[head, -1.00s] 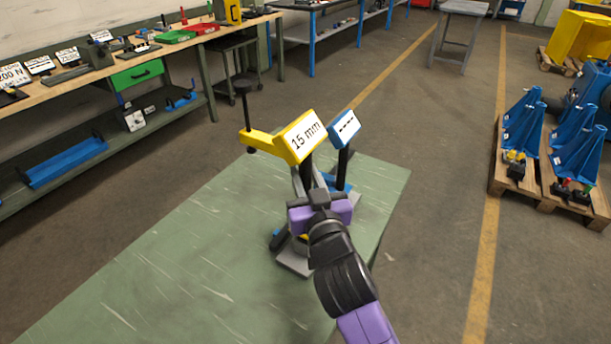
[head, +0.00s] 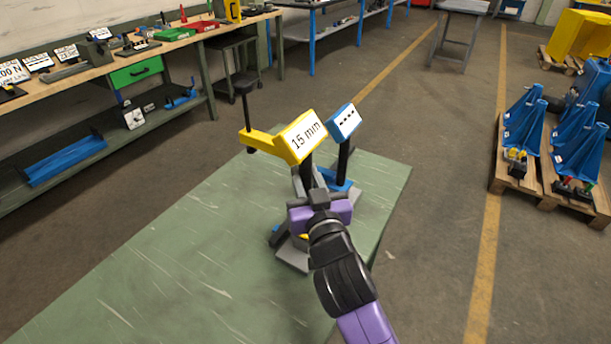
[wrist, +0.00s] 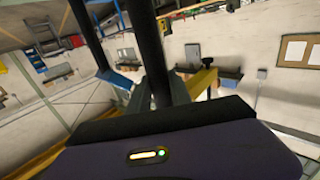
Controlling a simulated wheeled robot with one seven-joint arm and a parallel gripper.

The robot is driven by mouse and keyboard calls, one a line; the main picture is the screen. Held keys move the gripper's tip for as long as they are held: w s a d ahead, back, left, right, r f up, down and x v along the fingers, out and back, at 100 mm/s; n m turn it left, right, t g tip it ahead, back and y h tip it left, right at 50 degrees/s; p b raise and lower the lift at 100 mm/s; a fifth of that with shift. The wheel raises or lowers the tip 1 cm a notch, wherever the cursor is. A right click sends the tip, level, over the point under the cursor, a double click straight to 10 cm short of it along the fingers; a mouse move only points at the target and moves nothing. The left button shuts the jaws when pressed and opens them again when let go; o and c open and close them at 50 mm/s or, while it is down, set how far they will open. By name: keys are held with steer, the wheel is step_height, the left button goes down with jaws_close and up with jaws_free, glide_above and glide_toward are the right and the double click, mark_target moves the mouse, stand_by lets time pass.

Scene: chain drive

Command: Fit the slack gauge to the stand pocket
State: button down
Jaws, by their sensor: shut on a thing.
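The slack gauge (head: 302,137) is yellow, with a "15 mm" label and an arm reaching left to a thin dark rod with a round black top. My gripper (head: 312,186) is shut on it from below, at its dark stem, and holds it upright over the green table. The gauge's yellow arm also shows in the wrist view (wrist: 201,83). The stand, with a grey base (head: 293,259), is just behind and under my gripper, which covers much of it. I cannot make out the pocket or whether the gauge's lower end touches it.
A blue display (head: 343,123) on a dark post stands close right of the gauge. The green table (head: 185,265) is clear to the left and front. A workbench (head: 110,75) lies beyond on the left. Pallets with blue brackets (head: 525,125) stand on the floor at right.

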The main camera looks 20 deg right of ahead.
steer(key=shift+f+b, duration=0.6)
steer(key=shift+b, duration=0.15)
steer(key=c, duration=1.1)
jaws_free()
steer(key=shift+f, duration=0.5)
steer(key=s+a+b, duration=0.1)
steer(key=s, duration=0.6)
steer(key=shift+s+a+r+b, duration=0.15)
steer(key=shift+s+r+b, duration=0.15)
steer(key=shift+s, duration=0.1)
steer(key=shift+r, duration=0.1)
